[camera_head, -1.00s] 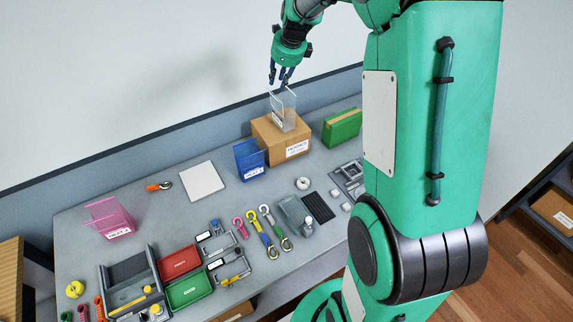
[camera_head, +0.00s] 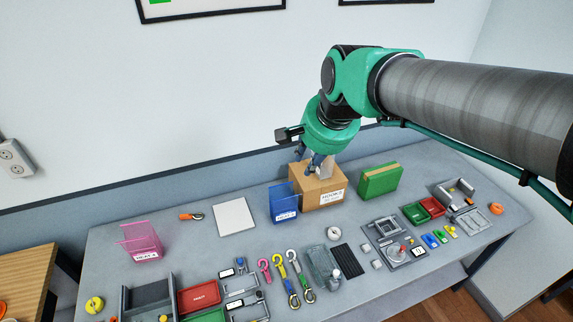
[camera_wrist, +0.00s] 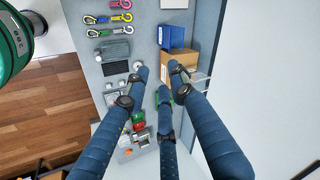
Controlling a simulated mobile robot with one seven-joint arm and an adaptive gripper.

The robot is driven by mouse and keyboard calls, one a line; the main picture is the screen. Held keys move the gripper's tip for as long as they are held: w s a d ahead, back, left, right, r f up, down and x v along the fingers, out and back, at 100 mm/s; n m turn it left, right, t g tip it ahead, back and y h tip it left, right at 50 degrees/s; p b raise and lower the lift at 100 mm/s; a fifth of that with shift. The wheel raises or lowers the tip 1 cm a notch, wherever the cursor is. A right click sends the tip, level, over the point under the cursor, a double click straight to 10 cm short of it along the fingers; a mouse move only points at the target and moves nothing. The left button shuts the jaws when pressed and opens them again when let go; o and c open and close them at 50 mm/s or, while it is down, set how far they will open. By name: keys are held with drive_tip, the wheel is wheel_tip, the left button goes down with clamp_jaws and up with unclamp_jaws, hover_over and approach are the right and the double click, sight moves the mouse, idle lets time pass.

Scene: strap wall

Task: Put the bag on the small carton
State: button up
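A clear, open-topped holder (camera_head: 326,166), which I take for the bag, stands on the small brown carton (camera_head: 320,198) at the back of the table. My gripper (camera_head: 312,166) points down at the holder and partly covers it in the head view. In the wrist view my gripper (camera_wrist: 160,78) has its dark blue fingers spread apart with nothing gripped between them. The clear rim (camera_wrist: 200,78) shows beside the right finger there, and the carton (camera_wrist: 186,56) is partly hidden behind that finger. I cannot tell whether a finger touches the holder.
A blue holder (camera_head: 284,204) stands just left of the carton, and a green box (camera_head: 380,180) stands right of it. A pink holder (camera_head: 142,243) and a white panel (camera_head: 234,216) are farther left. Hooks (camera_head: 292,278), trays and small parts crowd the table's front.

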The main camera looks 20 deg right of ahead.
drive_tip(key=s+a+f+n, duration=0.1)
drive_tip(key=s+a+n, duration=0.1)
drive_tip(key=s+n, duration=0.2)
drive_tip(key=s+a+f+n, duration=0.1)
drive_tip(key=s+n, duration=0.4)
drive_tip(key=s, duration=0.6)
drive_tip(key=shift+a+f+n, duration=0.25)
drive_tip(key=shift+a+n, duration=0.05)
drive_tip(key=shift+a, duration=0.1)
wheel_tip(320, 180, down, 13)
drive_tip(key=b, duration=1.3)
